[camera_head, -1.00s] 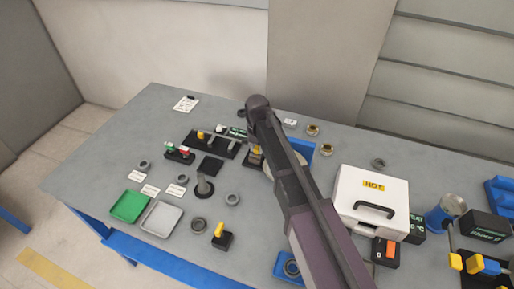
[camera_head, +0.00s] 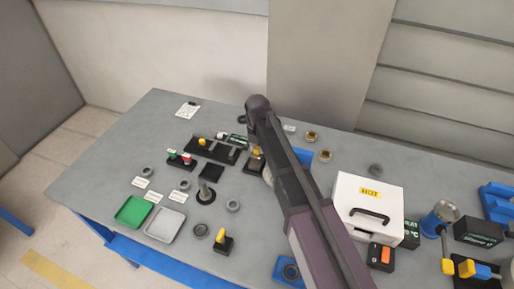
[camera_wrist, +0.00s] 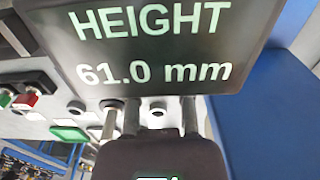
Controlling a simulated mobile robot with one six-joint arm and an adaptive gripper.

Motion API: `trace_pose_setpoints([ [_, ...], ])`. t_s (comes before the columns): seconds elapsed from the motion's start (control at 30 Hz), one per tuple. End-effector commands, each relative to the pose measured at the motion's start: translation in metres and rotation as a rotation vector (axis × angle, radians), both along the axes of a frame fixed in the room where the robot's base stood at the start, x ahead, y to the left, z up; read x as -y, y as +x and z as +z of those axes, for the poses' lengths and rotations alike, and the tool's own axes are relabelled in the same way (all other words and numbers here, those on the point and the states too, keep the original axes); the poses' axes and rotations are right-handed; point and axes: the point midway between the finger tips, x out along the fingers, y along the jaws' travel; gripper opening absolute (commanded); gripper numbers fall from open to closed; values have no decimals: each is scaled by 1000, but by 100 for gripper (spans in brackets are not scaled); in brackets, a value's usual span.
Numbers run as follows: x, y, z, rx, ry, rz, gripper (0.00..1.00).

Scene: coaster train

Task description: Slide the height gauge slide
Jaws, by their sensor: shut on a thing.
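The height gauge readout (camera_wrist: 155,50) fills the top of the wrist view, a dark panel with pale green text "HEIGHT 61.0 mm". Grey upright posts stand below it. My gripper (camera_wrist: 158,140) is at the bottom middle of the wrist view, close below the readout, and is shut on the gauge's slide. The slide and the fingertips are not clearly seen. In the head view my arm covers the gripper and most of the gauge.
A block with green and red buttons (camera_head: 181,159) stands left of the gauge area. A white case (camera_head: 350,225) stands to the right. Green (camera_head: 134,211) and grey (camera_head: 165,224) trays lie at the front left. A black base with a yellow knob (camera_head: 222,238) stands at the front.

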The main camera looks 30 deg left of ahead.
Motion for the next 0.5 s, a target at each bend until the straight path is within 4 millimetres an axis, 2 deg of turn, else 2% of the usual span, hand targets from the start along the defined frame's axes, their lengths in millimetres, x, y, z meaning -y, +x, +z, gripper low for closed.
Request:
trace_pose_setpoints([
  [0.03, -1, 1, 1, 3, 2, 0, 0],
  [0.07, -1, 1, 1, 3, 3, 0, 34],
  [0.1, -1, 1, 1, 4, 3, 0, 46],
  [0.17, -1, 1, 1, 3, 2, 0, 63],
  [0.5, -1, 1, 0, 2, 1, 0, 63],
])
